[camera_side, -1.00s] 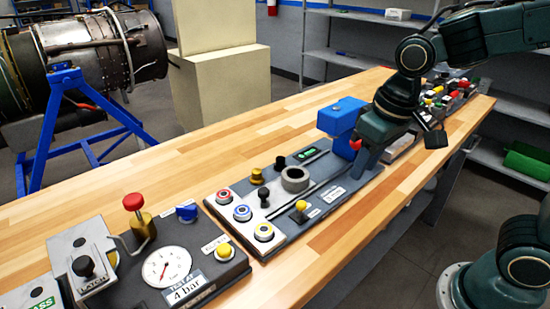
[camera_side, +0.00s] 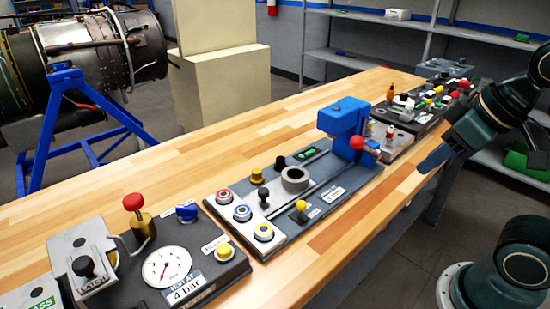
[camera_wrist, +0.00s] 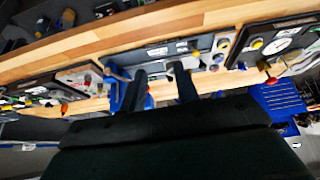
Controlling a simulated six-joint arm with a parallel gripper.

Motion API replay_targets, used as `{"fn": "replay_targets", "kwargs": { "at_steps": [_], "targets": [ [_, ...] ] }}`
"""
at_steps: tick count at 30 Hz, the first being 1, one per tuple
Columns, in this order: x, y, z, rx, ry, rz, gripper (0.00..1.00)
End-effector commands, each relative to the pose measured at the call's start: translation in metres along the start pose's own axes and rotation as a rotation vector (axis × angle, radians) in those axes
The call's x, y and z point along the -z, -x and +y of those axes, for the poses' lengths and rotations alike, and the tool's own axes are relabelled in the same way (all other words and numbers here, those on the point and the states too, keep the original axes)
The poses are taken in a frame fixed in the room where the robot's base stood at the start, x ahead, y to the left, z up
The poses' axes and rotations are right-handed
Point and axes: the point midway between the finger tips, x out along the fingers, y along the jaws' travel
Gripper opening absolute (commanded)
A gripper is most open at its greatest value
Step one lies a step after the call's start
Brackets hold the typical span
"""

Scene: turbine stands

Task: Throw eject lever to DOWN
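The middle console (camera_side: 330,197) carries a small lever with a yellow knob (camera_side: 301,205) at its front edge, with a label beside it. A red-knobbed lever (camera_side: 357,143) sits at the blue press (camera_side: 343,118) on the same console. The label text is too small to read, so I cannot tell which is the eject lever. My gripper (camera_side: 430,163) is off to the right of the press, above the table's front edge, touching nothing. In the wrist view, my gripper (camera_wrist: 150,78) has its two fingers apart with nothing held between them.
A gauge console (camera_side: 212,262) with a red-topped valve (camera_side: 135,203) stands at the front left. Another console (camera_side: 432,105) with several coloured controls stands at the far right end. The wooden table (camera_side: 190,160) behind the consoles is clear.

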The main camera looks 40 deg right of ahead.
Motion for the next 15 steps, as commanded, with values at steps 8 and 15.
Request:
{"fn": "replay_targets", "kwargs": {
  "at_steps": [8, 15],
  "targets": [
    [0.0006, -0.0005, -0.0002, 0.001, -0.003, -0.002, 0.05],
    [0.0067, -0.0079, -0.0022, 0.009, -0.056, -0.014, 0.0]
  ]
}}
